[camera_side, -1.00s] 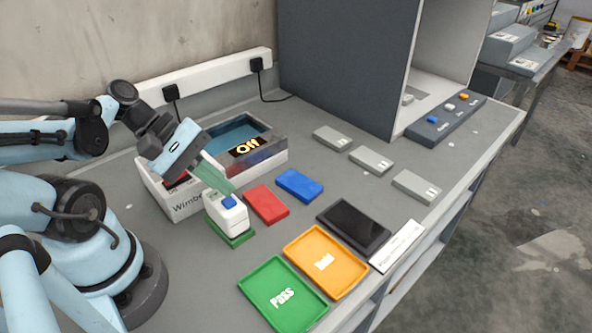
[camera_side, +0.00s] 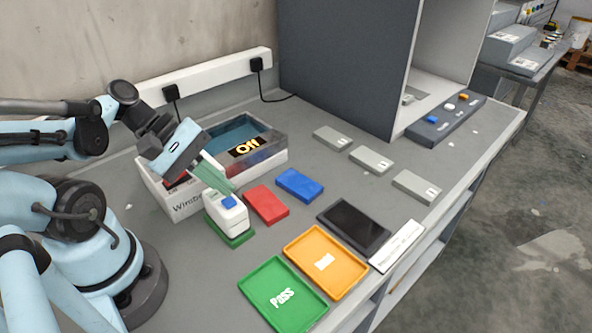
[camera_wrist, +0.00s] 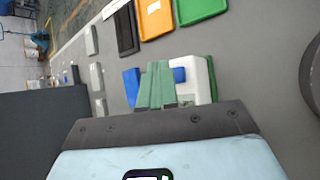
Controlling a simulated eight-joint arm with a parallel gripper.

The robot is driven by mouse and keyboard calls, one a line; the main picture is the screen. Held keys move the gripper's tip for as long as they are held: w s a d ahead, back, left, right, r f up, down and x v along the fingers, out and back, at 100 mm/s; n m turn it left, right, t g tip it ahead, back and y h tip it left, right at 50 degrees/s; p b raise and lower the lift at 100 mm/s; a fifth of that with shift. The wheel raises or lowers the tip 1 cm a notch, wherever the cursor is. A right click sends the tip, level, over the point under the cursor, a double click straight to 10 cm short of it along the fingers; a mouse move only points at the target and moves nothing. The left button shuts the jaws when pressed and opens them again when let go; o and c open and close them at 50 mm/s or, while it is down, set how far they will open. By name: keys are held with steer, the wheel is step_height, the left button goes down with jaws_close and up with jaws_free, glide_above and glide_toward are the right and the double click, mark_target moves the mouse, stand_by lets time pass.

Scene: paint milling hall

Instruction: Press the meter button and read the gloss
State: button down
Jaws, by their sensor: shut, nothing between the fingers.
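The gloss meter (camera_side: 227,213) is a small white block with a blue button (camera_side: 229,201) on it. It stands on a green panel (camera_side: 238,240) in the side view. My gripper (camera_side: 232,189) has green fingers, shut and empty, with the tips close above and behind the button. Contact with the button cannot be told. In the wrist view the fingers (camera_wrist: 157,75) lie over part of the white meter (camera_wrist: 196,78), and a bit of blue (camera_wrist: 179,75) shows beside them. No gloss reading is legible in either view.
A red panel (camera_side: 266,204) and a blue panel (camera_side: 300,185) lie right of the meter. A green Pass tray (camera_side: 262,284) and an orange tray (camera_side: 335,246) lie in front, near a dark tablet (camera_side: 353,227). An open box (camera_side: 270,158) stands behind. Grey blocks (camera_side: 371,160) lie further right.

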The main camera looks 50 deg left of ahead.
mark_target(223, 200)
steer(key=shift+f, duration=0.15)
steer(key=shift+f, duration=0.25)
steer(key=shift+f, duration=0.45)
stand_by(1.0)
steer(key=shift+r, duration=0.9)
steer(key=shift+r, duration=2.5)
